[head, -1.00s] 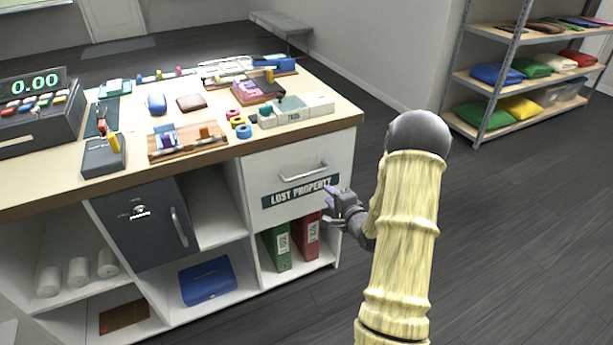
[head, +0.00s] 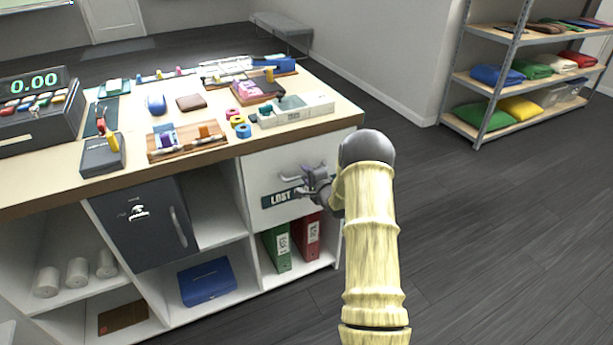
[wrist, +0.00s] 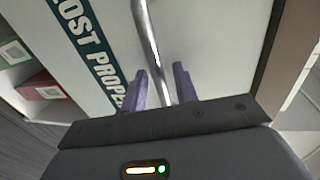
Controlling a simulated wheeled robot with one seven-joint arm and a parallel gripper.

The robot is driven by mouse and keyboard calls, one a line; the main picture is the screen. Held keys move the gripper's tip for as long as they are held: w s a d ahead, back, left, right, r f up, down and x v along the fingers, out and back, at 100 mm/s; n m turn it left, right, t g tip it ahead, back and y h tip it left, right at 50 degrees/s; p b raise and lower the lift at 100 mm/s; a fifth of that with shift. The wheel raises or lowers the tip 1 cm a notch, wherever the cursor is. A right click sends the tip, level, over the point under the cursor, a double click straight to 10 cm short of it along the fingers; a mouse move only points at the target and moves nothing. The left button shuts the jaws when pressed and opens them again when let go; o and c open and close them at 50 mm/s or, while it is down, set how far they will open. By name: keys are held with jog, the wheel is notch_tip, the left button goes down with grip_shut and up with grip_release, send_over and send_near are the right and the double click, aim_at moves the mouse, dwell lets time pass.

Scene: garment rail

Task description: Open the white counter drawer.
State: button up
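The white counter drawer (head: 265,178) is closed, at the right end of the counter front. It bears a dark "LOST PROPERTY" label (wrist: 90,45), partly hidden by my gripper in the head view. Its metal bar handle (wrist: 153,45) shows in the wrist view, running down between my two purple fingers. My gripper (wrist: 160,87) is open, with one finger on each side of the handle. A gap shows beside the handle, and I cannot tell if either finger touches it. In the head view my gripper (head: 308,184) is in front of the drawer, at the handle.
Below the drawer, an open shelf holds a green binder (head: 277,249) and a red binder (head: 307,237). A dark safe-like door (head: 145,224) is to the left. The counter top (head: 335,117) overhangs above. The floor (head: 470,240) to the right is clear.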

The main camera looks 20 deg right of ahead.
jog(key=shift+w, duration=0.3)
grip_shut()
jog(key=shift+s+f, duration=0.1)
